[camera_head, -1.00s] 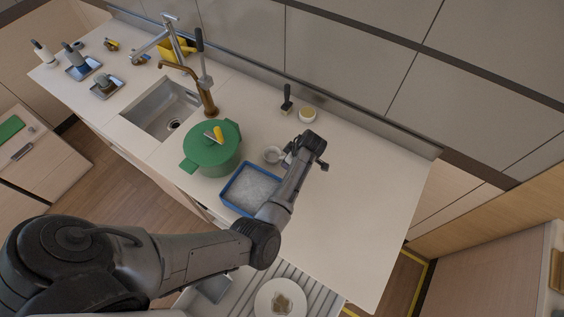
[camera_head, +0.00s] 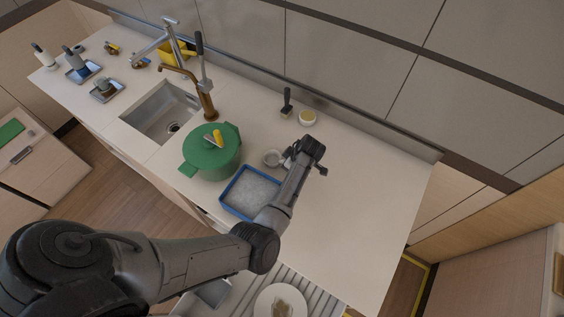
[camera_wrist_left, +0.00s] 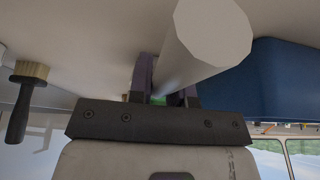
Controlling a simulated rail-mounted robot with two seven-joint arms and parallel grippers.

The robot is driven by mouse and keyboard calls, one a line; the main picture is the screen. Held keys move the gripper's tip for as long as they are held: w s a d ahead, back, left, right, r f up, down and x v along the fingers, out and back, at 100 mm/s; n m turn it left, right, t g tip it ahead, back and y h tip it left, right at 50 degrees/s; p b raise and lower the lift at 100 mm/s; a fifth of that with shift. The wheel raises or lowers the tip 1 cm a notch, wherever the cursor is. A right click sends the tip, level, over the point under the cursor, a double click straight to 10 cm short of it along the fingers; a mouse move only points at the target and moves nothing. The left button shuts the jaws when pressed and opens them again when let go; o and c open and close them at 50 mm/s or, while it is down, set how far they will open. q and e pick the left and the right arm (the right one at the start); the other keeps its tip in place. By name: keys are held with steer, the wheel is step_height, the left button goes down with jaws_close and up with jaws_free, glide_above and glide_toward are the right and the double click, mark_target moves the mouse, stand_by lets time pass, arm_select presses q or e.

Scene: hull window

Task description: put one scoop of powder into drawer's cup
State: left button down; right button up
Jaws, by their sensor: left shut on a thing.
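My left gripper (camera_head: 291,160) is over the counter, just behind the blue tray. In the left wrist view its fingers (camera_wrist_left: 168,92) are closed on a scoop, seen as a pale round form (camera_wrist_left: 205,40) in front of them. In the head view a small white cup shape (camera_head: 272,158), which looks like this scoop, shows beside the gripper. White, grainy powder (camera_head: 254,188) fills the blue tray (camera_head: 226,203); the tray's blue wall also shows in the left wrist view (camera_wrist_left: 285,75). The scoop's contents are hidden. I cannot make out the drawer's cup. My right gripper is not in view.
A green lidded pot (camera_head: 212,155) stands left of the tray, near the sink (camera_head: 165,115). A plate (camera_head: 280,300) lies below. The right counter is clear.

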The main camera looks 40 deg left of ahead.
arm_select(q)
steer(key=shift+r+p, duration=1.25)
steer(key=shift+p, duration=0.15)
stand_by(2.4)
steer(key=shift+r+p, duration=1.25)
steer(key=shift+r, duration=0.05)
